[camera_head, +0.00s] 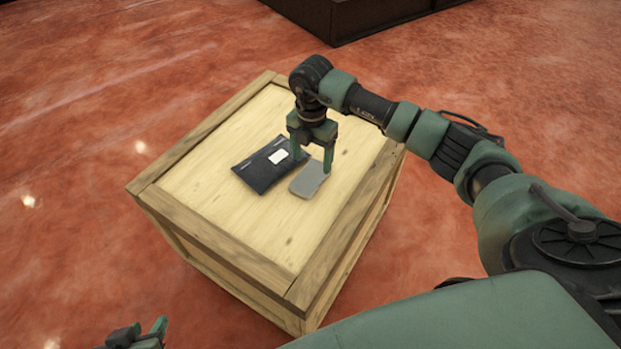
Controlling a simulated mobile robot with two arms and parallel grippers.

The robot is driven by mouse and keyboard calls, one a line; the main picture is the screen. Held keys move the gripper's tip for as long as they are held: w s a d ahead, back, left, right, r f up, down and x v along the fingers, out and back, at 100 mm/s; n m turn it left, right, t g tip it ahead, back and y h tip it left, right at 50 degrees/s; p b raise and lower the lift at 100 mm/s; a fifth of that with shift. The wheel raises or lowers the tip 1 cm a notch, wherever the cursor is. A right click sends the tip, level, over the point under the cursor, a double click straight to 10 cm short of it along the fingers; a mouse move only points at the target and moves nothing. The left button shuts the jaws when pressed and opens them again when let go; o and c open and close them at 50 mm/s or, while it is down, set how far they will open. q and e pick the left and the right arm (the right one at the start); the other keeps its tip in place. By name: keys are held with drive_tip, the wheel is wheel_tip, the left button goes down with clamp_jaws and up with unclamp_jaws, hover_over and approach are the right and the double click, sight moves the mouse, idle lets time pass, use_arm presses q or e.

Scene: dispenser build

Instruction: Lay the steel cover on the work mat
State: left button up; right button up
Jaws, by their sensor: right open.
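The steel cover (308,182), a flat grey plate with rounded corners, lies on top of a wooden crate. A dark flat rectangle that looks like the work mat (258,176) lies just left of it, with a small white square piece (278,157) on it. My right gripper (311,160) points down with its fingers apart at the far end of the cover. I cannot tell whether the fingers touch the cover. My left gripper (140,335) is only partly in view at the bottom left edge, away from the crate, and its jaw state is unclear.
The wooden crate (222,239) has a raised-looking plank border around its top. Its top is bare in front of the mat and cover. A dark box-like block (350,20) stands on the red floor at the back. The floor left of the crate is clear.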

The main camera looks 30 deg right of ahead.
sight(310, 177)
drive_tip(key=shift+f, duration=0.5)
drive_tip(key=f, duration=0.1)
drive_tip(key=f+b, duration=0.1)
drive_tip(key=f, duration=0.2)
drive_tip(key=shift+s+a+f+b, duration=0.1)
drive_tip(key=shift+a+b, duration=0.15)
drive_tip(key=shift+b, duration=0.15)
drive_tip(key=shift+f, duration=0.25)
use_arm(q)
drive_tip(key=w+d+r+t+h, duration=0.1)
drive_tip(key=w+d+r+t, duration=0.1)
drive_tip(key=w+r+t, duration=0.3)
drive_tip(key=shift+w+d+r, duration=0.35)
drive_tip(key=shift+w+r, duration=0.3)
drive_tip(key=shift+w, duration=0.3)
use_arm(e)
drive_tip(key=shift+r, duration=0.1)
drive_tip(key=c, duration=1.4)
